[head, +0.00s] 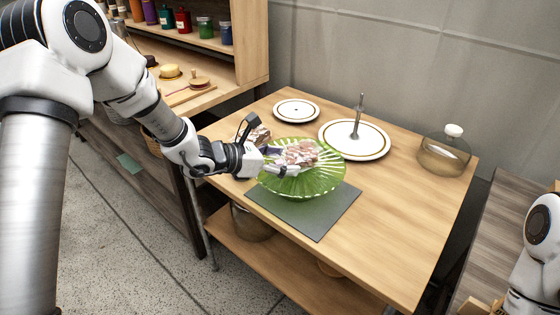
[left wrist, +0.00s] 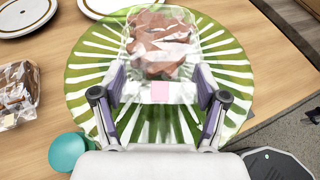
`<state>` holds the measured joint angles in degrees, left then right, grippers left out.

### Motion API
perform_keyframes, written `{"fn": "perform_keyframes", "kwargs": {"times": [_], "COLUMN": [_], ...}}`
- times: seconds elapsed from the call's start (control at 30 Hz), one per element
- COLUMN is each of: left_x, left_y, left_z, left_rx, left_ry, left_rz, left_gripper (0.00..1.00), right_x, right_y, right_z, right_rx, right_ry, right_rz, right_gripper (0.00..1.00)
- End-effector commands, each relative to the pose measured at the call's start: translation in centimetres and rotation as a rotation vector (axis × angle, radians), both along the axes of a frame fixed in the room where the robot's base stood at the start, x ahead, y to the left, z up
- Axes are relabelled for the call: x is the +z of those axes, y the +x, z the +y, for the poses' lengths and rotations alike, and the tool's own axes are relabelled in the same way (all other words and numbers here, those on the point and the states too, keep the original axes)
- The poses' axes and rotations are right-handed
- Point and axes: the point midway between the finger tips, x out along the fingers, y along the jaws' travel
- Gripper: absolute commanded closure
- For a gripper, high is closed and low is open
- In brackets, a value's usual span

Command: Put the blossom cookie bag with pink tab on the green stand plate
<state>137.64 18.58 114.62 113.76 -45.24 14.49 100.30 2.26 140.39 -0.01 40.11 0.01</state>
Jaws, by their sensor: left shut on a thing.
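The blossom cookie bag (head: 299,153) is clear with brown and pinkish cookies inside. In the left wrist view the bag (left wrist: 163,45) shows a pink tab (left wrist: 160,91) at its near end. My left gripper (head: 284,160) is shut on the bag; its fingers (left wrist: 160,92) sit on both sides of the tab end. The green stand plate (head: 315,184) is a ribbed glass dish directly beneath the bag; it also shows in the left wrist view (left wrist: 88,71). I cannot tell whether the bag touches the plate. My right gripper is not in view.
Another clear bag (left wrist: 18,95) with a pale tab lies left of the plate. A dark grey mat (head: 318,222) lies under the stand. Behind are a small white plate (head: 296,111), a white plate (head: 375,149) with a metal post, and a glass jar (head: 444,155). The table's right front is clear.

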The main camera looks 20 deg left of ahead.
Motion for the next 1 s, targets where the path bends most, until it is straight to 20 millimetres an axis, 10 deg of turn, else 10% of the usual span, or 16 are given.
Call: {"fn": "perform_keyframes", "kwargs": {"times": [0.23,0.3,0.77,1.0], "left_x": [-0.5,-0.3,0.5,2.7], "left_y": [0.0,0.0,-0.1,-3.9], "left_z": [0.0,0.0,0.2,3.8], "left_rx": [0.000,0.000,0.001,0.005], "left_ry": [0.000,0.000,-0.002,-0.010], "left_rz": [-0.001,0.000,-0.001,-0.004], "left_gripper": [0.44,0.03,0.02,0.02], "right_x": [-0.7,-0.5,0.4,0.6], "right_y": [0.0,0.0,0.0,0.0], "right_z": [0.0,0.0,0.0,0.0], "right_rx": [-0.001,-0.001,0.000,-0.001], "right_ry": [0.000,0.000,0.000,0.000], "right_rz": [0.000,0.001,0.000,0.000], "right_gripper": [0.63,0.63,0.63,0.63]}}
